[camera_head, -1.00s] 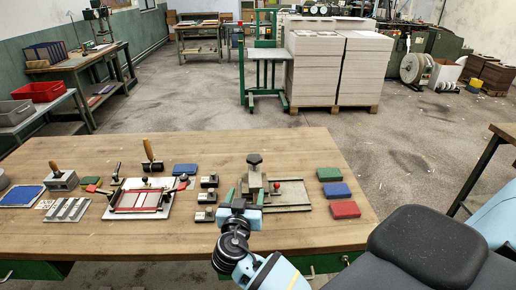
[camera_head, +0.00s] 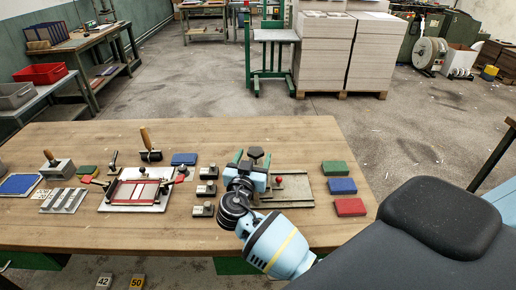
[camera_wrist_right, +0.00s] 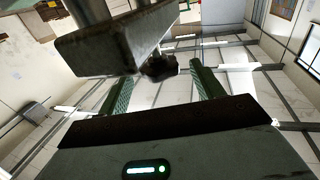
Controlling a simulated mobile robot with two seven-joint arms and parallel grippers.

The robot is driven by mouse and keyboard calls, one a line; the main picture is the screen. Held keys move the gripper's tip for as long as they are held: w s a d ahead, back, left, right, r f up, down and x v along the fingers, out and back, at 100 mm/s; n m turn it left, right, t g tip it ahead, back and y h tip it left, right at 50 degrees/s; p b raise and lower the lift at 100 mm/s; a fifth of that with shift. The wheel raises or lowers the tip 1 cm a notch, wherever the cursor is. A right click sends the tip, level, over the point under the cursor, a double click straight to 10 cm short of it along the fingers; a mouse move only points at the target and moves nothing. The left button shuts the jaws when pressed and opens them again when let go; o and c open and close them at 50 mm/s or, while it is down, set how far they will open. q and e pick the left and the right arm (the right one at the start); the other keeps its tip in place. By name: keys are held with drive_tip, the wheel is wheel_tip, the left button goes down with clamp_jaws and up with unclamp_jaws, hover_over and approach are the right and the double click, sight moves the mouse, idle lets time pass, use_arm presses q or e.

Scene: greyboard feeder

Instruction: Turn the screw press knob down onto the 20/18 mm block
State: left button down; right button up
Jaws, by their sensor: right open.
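The screw press knob (camera_head: 256,153) is dark and lobed and stands on top of the press at the right part of the bench. My right gripper (camera_head: 253,156) is at the press, its green fingers open on either side of the knob. In the right wrist view the dark knob (camera_wrist_right: 158,67) shows between the two spread fingers, apart from both, with the grey press crossbar (camera_wrist_right: 110,42) in front. My wrist hides the press's lower part, and I cannot make out the 20/18 mm block. My left gripper is out of view.
Small metal blocks (camera_head: 206,190) stand left of the press. Green, blue (camera_head: 342,186) and red pads lie to its right. A red-framed jig (camera_head: 138,192) and a wooden-handled tool (camera_head: 148,145) are further left. The bench's front strip is mostly clear.

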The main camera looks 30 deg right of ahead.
sight(258, 147)
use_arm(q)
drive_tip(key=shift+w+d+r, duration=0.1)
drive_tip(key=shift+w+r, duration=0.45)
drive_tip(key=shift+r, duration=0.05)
use_arm(e)
drive_tip(key=shift+x, duration=2.4)
